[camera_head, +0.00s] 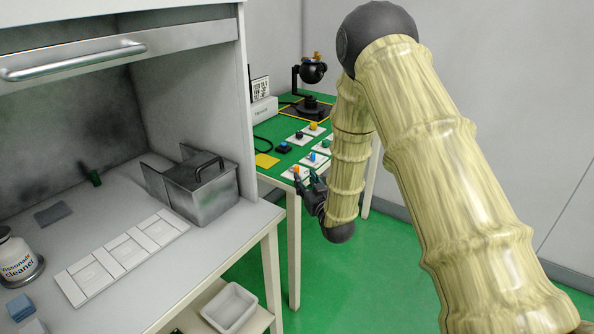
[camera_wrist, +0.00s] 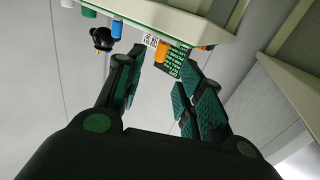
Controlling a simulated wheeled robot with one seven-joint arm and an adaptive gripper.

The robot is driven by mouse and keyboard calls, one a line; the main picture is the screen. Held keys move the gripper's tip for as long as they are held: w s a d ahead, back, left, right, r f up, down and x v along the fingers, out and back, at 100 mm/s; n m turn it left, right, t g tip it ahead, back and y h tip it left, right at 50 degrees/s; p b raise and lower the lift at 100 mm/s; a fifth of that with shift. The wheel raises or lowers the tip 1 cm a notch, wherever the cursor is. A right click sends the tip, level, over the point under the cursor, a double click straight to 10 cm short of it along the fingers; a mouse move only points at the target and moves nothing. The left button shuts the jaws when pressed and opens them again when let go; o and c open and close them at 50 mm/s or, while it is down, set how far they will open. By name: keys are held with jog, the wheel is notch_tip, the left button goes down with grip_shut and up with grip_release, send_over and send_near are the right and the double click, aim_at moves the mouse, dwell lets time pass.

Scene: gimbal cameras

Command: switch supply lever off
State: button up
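Several coloured levers or knobs stand on white plates on the green table (camera_head: 264,140) in the head view. The nearest is orange (camera_head: 296,170), with a blue one (camera_head: 312,157) and a green one (camera_head: 326,144) behind it. I cannot read a label that tells which is the supply lever. My gripper (camera_head: 303,184) is at the table's front edge, close to the orange lever. In the wrist view my gripper (camera_wrist: 162,68) is open and empty, its fingers apart. The orange lever (camera_wrist: 161,52) shows beyond the gap between them, and the blue one (camera_wrist: 117,28) is to the left.
A black device (camera_head: 311,72) on a stand is at the table's back. A grey workbench (camera_head: 150,295) on the left holds a metal lidded box (camera_head: 215,200), white tiles (camera_head: 122,250) and a cleaner bottle (camera_head: 14,262). A white bin (camera_head: 230,306) sits below. Green floor is clear right of the table.

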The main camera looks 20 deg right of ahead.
aim_at(298, 169)
jog(key=w, duration=0.8)
jog(key=shift+w+a, duration=0.25)
jog(key=shift+a, duration=0.05)
